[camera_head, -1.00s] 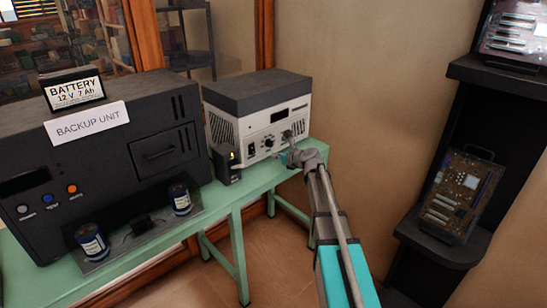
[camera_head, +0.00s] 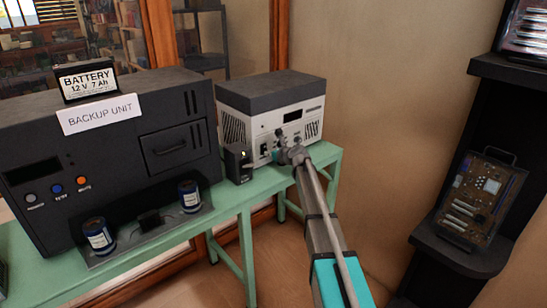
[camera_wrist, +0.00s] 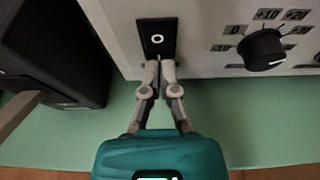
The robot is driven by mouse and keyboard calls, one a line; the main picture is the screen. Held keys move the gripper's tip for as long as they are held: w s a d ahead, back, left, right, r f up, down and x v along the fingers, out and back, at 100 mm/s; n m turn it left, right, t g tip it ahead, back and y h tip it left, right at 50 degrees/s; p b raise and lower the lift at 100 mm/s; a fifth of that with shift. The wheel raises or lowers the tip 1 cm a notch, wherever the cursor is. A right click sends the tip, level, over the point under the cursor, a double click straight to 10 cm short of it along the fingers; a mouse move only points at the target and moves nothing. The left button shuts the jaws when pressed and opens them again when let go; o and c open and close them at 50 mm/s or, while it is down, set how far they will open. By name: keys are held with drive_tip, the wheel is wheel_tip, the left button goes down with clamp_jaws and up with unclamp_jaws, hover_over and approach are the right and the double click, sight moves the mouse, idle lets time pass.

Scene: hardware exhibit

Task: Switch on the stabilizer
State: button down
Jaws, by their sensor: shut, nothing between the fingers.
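The stabilizer is the white box with a dark grey top (camera_head: 269,93), standing on the green table against the wall. Its front has a black rocker switch (camera_wrist: 157,28) marked with a white circle, at the upper middle of the wrist view. A black dial (camera_wrist: 264,50) with numbers around it is to the right of the switch. My gripper (camera_wrist: 160,64) is shut and empty. Its fingertips are at the lower edge of the switch; I cannot tell whether they touch it. In the head view my gripper (camera_head: 279,154) is at the stabilizer's lower front.
A small black box (camera_head: 238,166) stands just left of the stabilizer. The large black backup unit (camera_head: 110,150) fills the left, with a battery (camera_head: 87,82) on top. The green table (camera_head: 228,203) has narrow free room in front. A black shelf (camera_head: 455,255) stands at right.

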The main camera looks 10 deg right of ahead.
drive_tip(key=shift+w+a, duration=0.1)
idle(0.3)
drive_tip(key=shift+w+a+f, duration=0.15)
drive_tip(key=shift+w+f, duration=0.1)
drive_tip(key=shift+w, duration=0.05)
drive_tip(key=shift+r, duration=0.25)
drive_tip(key=shift+r+p, duration=0.65)
drive_tip(key=shift+s, duration=0.1)
drive_tip(key=shift+p+v, duration=0.4)
drive_tip(key=shift+v, duration=0.55)
drive_tip(key=p+v, duration=0.4)
drive_tip(key=v, duration=0.8)
